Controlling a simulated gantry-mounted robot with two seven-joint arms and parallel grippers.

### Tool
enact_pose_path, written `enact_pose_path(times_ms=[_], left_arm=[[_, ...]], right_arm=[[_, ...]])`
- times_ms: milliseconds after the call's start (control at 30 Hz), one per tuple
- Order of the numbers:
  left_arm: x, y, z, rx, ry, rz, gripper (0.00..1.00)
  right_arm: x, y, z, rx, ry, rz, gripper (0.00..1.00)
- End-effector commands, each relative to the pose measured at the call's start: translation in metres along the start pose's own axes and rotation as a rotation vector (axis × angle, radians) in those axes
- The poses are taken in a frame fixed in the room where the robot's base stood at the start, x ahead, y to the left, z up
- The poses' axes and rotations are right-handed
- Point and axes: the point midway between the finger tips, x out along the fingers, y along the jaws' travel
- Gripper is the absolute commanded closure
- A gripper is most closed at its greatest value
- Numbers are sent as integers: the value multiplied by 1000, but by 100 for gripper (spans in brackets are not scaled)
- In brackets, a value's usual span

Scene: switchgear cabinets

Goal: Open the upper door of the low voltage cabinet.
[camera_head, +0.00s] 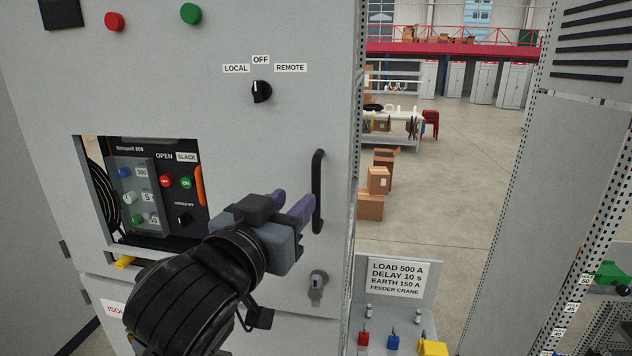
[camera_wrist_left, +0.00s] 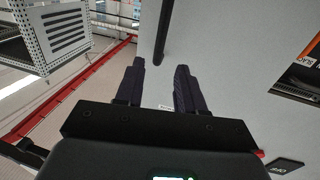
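The upper door (camera_head: 225,120) of the grey cabinet fills the left and middle of the head view. Its black vertical bar handle (camera_head: 318,190) is near the right edge, with a key lock (camera_head: 317,288) below. My left gripper (camera_head: 297,196) is just left of the handle, its purple fingers apart and empty. In the left wrist view the open fingers (camera_wrist_left: 160,68) point at the door, and the handle (camera_wrist_left: 162,35) appears ahead of the gap between them. I cannot tell whether a finger touches it. The door looks shut. My right gripper is in neither view.
The door carries a rotary switch (camera_head: 261,91), red (camera_head: 115,21) and green (camera_head: 191,13) buttons, and a relay panel (camera_head: 155,190) in a cut-out. A labelled panel (camera_head: 395,278) with small parts stands low at right. A perforated frame (camera_head: 515,180) stands further right, with open floor between.

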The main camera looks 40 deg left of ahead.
Motion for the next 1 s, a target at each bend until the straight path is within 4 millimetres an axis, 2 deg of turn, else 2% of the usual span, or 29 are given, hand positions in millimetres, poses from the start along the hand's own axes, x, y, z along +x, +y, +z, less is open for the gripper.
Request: enact_pose_path(times_ms=[200, 600, 800, 1000], left_arm=[[25, -1, -4, 4, -7, -2, 62], [86, 0, -1, 0, -4, 0, 62], [100, 0, 0, 0, -4, 0, 62], [102, 0, 1, 0, -2, 1, 62]], right_arm=[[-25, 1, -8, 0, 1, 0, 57], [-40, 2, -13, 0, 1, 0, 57], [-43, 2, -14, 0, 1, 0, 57], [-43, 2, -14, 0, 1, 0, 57]])
